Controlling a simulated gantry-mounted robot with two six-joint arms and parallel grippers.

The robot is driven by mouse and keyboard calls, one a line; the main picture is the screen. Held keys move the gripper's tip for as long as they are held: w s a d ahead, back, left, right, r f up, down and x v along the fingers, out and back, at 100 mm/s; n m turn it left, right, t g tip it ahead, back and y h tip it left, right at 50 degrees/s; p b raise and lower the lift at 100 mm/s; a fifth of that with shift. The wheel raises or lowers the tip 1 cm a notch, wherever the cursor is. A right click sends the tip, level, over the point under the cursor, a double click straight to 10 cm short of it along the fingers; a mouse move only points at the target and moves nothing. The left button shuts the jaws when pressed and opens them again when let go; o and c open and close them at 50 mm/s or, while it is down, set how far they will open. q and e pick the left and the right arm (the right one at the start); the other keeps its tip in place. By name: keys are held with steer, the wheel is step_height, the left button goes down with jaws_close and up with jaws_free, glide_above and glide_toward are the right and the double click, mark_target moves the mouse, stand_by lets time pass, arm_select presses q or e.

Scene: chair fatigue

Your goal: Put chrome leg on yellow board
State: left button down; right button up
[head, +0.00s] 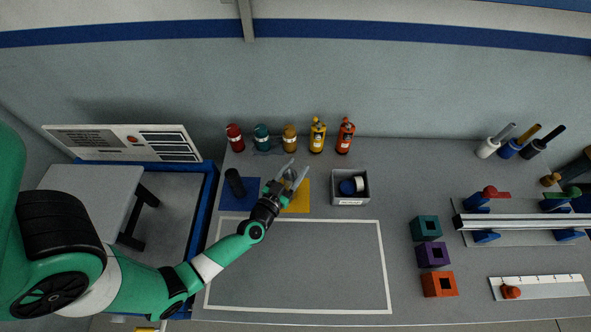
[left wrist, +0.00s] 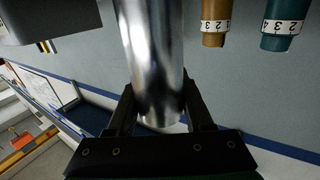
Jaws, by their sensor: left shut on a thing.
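The chrome leg (left wrist: 152,60) is a shiny metal cylinder held between the two black fingers of my left gripper (left wrist: 160,112) in the left wrist view. In the head view my left gripper (head: 286,180) is over the back part of the yellow board (head: 299,202), a flat yellow square on the table. The leg is small and partly hidden by the fingers there, and I cannot tell whether it touches the board.
Beside the yellow board lies a blue board (head: 231,204) with a dark cylinder (head: 235,182) on it. A grey bin (head: 350,201) stands close to the right. Several coloured bottles (head: 317,136) line the back. A white-outlined area (head: 300,268) in front is mostly clear.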

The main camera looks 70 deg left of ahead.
arm_select(q)
steer(key=shift+c, duration=1.5)
jaws_free()
steer(key=shift+f, duration=0.1)
steer(key=shift+r, duration=0.25)
steer(key=p+v, duration=0.3)
steer(key=v, duration=0.7)
steer(key=shift+s+d, duration=0.2)
steer(key=shift+d, duration=0.15)
steer(key=shift+s+d+f, duration=0.1)
steer(key=shift+s+d, duration=0.2)
steer(key=shift+s, duration=0.35)
steer(key=shift+w, duration=0.1)
